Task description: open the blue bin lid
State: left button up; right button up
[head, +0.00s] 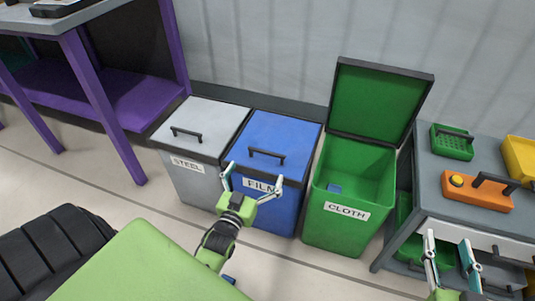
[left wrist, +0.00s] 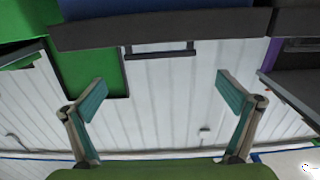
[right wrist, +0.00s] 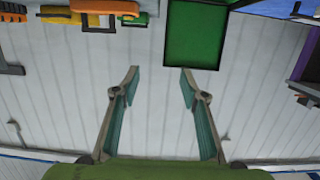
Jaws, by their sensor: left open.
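The blue bin (head: 268,218), labelled FILM, stands between the grey and green bins. Its blue lid (head: 287,133) is closed and has a dark handle (head: 266,153) near the front edge. My left gripper (head: 253,174) is open and empty, in front of the bin at about label height in the head view, below the handle in the picture. In the left wrist view, the handle (left wrist: 160,50) lies ahead of the spread fingers, apart from them. My right gripper (head: 448,240) is open and empty at the lower right, before the workbench; its spread fingers show in the right wrist view (right wrist: 161,72).
The grey STEEL bin (head: 196,178) is closed at left. A grey workbench (head: 440,190) holds an orange box (head: 478,192). A purple-framed table (head: 90,85) stands at left.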

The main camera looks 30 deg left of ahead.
aim_at(266, 151)
pick_arm(q)
jog(key=b+x, duration=0.1)
jog(key=x, duration=0.3)
jog(key=shift+w, duration=0.15)
jog(key=b+x, duration=0.1)
jog(key=x, duration=0.3)
jog(key=shift+w, duration=0.3)
jog(key=shift+w+a, duration=0.1)
jog(key=shift+w, duration=0.2)
pick_arm(e)
notch_tip(266, 151, up, 14)
jog(key=s+a+t+y, duration=0.1)
jog(key=t+y, duration=0.1)
jog(key=t, duration=0.5)
jog(key=shift+s+a+f, duration=0.15)
jog(key=shift+a, duration=0.1)
pick_arm(q)
jog(key=c, duration=1.3)
